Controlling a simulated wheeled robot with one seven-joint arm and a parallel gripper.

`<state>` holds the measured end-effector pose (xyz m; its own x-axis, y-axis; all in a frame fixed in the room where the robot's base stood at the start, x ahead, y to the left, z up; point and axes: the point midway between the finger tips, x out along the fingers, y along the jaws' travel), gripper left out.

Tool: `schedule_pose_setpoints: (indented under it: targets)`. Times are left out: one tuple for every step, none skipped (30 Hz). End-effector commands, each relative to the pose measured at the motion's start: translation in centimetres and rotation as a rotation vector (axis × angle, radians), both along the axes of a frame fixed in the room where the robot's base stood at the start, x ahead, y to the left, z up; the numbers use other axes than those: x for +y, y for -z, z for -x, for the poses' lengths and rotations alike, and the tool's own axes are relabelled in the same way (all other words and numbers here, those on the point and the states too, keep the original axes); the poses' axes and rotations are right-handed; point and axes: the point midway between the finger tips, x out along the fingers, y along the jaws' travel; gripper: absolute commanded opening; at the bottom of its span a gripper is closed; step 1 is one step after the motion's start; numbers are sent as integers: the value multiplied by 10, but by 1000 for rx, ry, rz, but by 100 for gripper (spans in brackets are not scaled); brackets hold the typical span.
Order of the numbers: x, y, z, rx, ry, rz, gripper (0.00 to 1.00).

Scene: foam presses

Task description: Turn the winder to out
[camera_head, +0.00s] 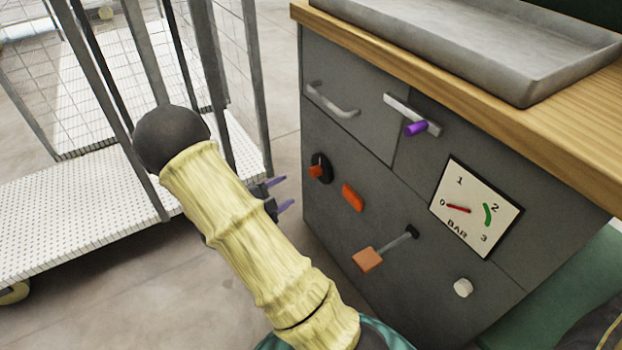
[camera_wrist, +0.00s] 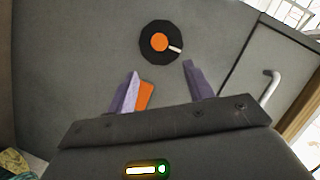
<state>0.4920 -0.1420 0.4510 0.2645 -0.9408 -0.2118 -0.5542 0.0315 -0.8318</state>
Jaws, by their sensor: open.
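No part carries a readable "winder" or "out" label. A grey crank bar (camera_head: 398,106) with a purple peg (camera_head: 415,129) sits on the upper cabinet front, tilted down to the right. A round black dial with an orange knob (camera_head: 316,171) is at the cabinet's left; in the wrist view the dial (camera_wrist: 160,43) has a white pointer aimed right and slightly down. My gripper (camera_head: 282,194) is open and empty, left of the cabinet front. In the wrist view my gripper's purple fingers (camera_wrist: 160,68) point toward the dial, apart from it.
An orange block (camera_head: 352,197), an orange-ended lever (camera_head: 367,260), a white knob (camera_head: 463,288) and a BAR gauge (camera_head: 476,208) share the front. A drawer handle (camera_head: 332,101) sticks out above. A wire-sided cart (camera_head: 90,205) stands left; a metal tray (camera_head: 500,60) lies on top.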

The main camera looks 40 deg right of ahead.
Motion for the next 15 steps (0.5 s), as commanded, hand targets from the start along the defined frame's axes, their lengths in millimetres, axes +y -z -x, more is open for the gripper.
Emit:
schedule_pose_setpoints:
  targets:
    - [-10,7,-2,-2,5,0,52]
    - [-15,8,-3,-1,4,0,52]
    - [-21,10,-5,-1,4,-1,52]
    - [-26,11,-6,-1,4,-1,52]
    - [-31,12,-8,-1,3,-1,52]
    - [-38,14,-9,-2,5,-1,52]
    - [-43,15,-11,-2,4,-1,52]
    - [-48,16,-12,-1,4,0,52]
    - [-54,17,-14,-2,4,-1,52]
    - [-60,19,-16,-2,4,-1,52]
    - [-65,20,-17,-2,4,-1,52]
    - [-71,21,-19,-2,4,-1,52]
    - [-76,22,-20,-1,3,-1,52]
    - [-81,23,-22,-2,4,-1,52]
    - [-87,24,-23,-3,4,-1,52]
